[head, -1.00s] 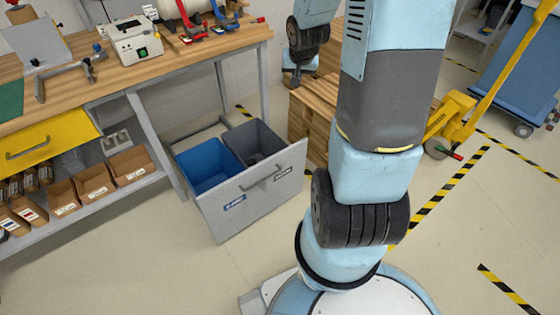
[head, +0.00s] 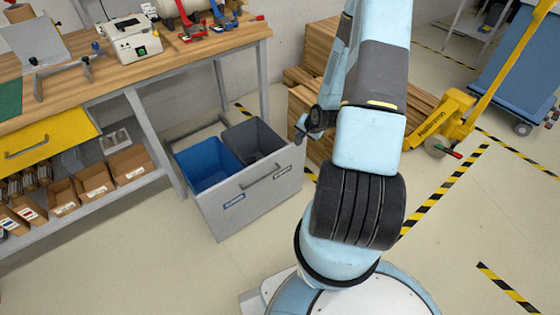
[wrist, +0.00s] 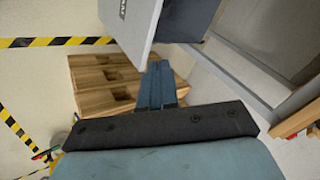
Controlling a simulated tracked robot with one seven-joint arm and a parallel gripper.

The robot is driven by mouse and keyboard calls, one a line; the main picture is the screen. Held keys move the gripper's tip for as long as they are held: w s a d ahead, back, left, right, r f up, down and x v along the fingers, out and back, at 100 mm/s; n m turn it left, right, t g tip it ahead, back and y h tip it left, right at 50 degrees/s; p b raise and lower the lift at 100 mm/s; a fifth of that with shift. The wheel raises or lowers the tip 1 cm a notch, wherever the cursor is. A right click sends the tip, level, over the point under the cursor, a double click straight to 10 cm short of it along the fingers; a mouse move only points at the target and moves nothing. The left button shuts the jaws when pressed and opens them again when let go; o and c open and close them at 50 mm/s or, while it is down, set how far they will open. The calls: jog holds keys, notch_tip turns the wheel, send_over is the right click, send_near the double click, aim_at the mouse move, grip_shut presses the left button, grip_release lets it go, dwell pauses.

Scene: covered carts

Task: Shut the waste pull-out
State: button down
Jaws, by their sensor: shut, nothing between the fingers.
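The waste pull-out (head: 225,214) stands out from under the workbench, with a grey front panel and a bar handle. A blue bin (head: 205,167) and a dark grey bin (head: 255,143) sit in it. In the wrist view the panel (wrist: 138,28) shows at the top. My gripper (head: 299,134) is by the panel's right end in the head view. In the wrist view its blue fingers (wrist: 157,68) are together and empty, just below the panel in the picture. I cannot tell whether they touch it.
Wooden pallets (head: 310,75) and a yellow pallet truck (head: 440,125) stand at the right. The floor in front of the panel is clear.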

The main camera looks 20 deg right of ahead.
jog(key=s+a+f+m+t+y, duration=0.1)
jog(key=s+a+f+m, duration=0.1)
jog(key=f, duration=0.4)
jog(key=s+a+f+m+t, duration=0.1)
jog(key=s+f+m, duration=0.2)
jog(key=f, duration=0.3)
send_near(276, 160)
notch_tip(276, 160, down, 4)
jog(key=w, duration=0.3)
jog(key=shift+w+a+f, duration=0.1)
jog(key=shift+w+a, duration=0.35)
jog(key=shift+w, duration=0.1)
